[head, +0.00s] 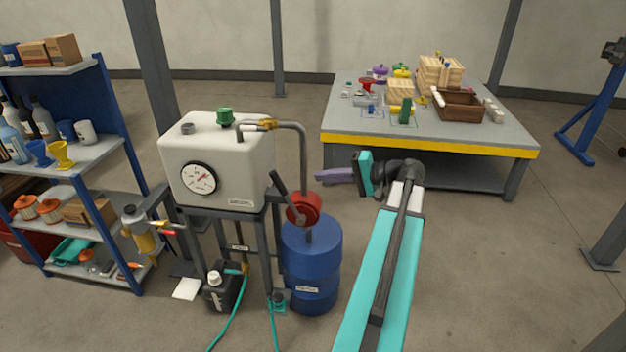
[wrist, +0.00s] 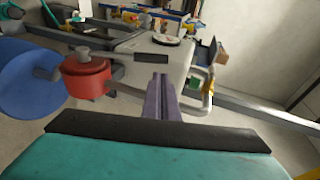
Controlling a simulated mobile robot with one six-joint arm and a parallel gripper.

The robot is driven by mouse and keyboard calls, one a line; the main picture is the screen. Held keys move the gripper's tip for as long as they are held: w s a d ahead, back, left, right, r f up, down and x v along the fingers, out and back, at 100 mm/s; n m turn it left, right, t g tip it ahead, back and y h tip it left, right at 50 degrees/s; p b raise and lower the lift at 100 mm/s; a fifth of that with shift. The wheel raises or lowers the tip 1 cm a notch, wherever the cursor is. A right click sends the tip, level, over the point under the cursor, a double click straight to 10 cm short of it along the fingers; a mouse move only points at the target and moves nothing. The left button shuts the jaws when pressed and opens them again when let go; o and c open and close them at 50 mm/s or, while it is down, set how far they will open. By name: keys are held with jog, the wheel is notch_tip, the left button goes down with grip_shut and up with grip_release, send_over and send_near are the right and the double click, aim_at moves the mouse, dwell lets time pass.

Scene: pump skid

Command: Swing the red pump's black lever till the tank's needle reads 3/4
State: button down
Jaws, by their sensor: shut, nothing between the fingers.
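The red pump (head: 303,208) sits on top of a blue drum. Its black lever (head: 280,183) slants up and to the left in the head view. In the wrist view the pump (wrist: 87,76) is left of my fingers, and the lever (wrist: 165,58) reaches across beyond their tips. The white tank (head: 225,160) carries a round gauge (head: 199,178); its needle is too small to read surely. My gripper (head: 320,177), with purple fingers, is shut and empty, right of the lever, with a gap in the head view. The fingers also show in the wrist view (wrist: 159,80).
A grey pipe (head: 304,150) runs from the tank top down to the pump. The blue drum (head: 312,265) stands below the pump. A blue shelf (head: 110,110) is at left. A loaded workbench (head: 430,144) stands behind.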

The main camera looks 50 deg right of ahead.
jog(key=shift+v, duration=0.8)
jog(key=shift+r, duration=0.1)
jog(key=c, duration=1.6)
grip_release()
jog(key=shift+o, duration=0.2)
jog(key=w+f+n+t+b, duration=0.1)
jog(key=f+n+b, duration=0.2)
jog(key=n, duration=0.6)
jog(key=w+f+n+t+y+b, duration=0.1)
jog(key=w+f+n+b, duration=0.1)
jog(key=n, duration=0.7)
notch_tip(320, 180, down, 2)
jog(key=shift+w+a+f+n+t+b, duration=0.1)
jog(key=shift+w+a+n+t+b, duration=0.25)
jog(key=shift+b, duration=0.4)
